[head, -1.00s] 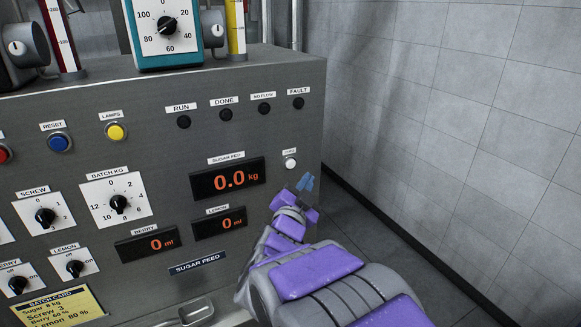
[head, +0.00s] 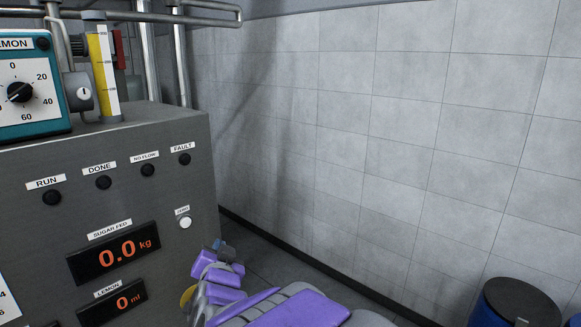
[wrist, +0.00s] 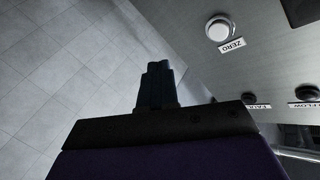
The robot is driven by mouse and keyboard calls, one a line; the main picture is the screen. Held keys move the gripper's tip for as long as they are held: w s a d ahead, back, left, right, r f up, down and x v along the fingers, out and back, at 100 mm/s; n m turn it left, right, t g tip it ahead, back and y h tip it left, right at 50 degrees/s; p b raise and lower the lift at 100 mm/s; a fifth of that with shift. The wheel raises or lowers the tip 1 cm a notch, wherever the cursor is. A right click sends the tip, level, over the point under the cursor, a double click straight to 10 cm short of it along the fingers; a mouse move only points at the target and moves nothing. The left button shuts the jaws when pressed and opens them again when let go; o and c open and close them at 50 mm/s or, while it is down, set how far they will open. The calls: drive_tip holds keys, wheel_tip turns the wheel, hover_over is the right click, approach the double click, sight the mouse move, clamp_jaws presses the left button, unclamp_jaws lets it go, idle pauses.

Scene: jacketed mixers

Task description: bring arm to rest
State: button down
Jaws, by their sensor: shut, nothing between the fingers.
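My gripper (head: 222,249) is at the lower middle of the head view, just right of the control panel's (head: 110,150) right edge. In the wrist view my gripper (wrist: 158,82) shows dark fingers closed together with nothing between them. A round white ZERO button (head: 186,222) is on the panel just above and left of my gripper. The ZERO button also shows at the top of the wrist view (wrist: 218,29), apart from the fingers.
The SUGAR FED display (head: 115,252) reads 0.0 kg and the LEMON display (head: 113,302) reads 0 ml. The RUN, DONE, NO FLOW and FAULT lamps look dark. A tiled wall (head: 390,130) stands to the right. A dark bin (head: 515,302) is at the lower right.

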drive_tip(key=s+d+f+n+g, duration=0.1)
drive_tip(key=s+d+f+g, duration=0.2)
drive_tip(key=s+d, duration=0.3)
drive_tip(key=s+d+f+n+g+h, duration=0.1)
drive_tip(key=s+d+f+n+g, duration=0.1)
drive_tip(key=s+d+f+g, duration=0.25)
drive_tip(key=s+d+f+n+g, duration=0.1)
drive_tip(key=s+d+f+g, duration=0.15)
drive_tip(key=s+d, duration=0.45)
drive_tip(key=s+d+f+g+h, duration=0.1)
drive_tip(key=s+d+g, duration=0.2)
drive_tip(key=s+d, duration=0.4)
drive_tip(key=s+d+f+g+h, duration=0.1)
drive_tip(key=s+d+g, duration=0.3)
drive_tip(key=s, duration=1.2)
drive_tip(key=d+h, duration=0.1)
drive_tip(key=d, duration=0.2)
drive_tip(key=shift+d, duration=0.4)
drive_tip(key=shift+a, duration=0.1)
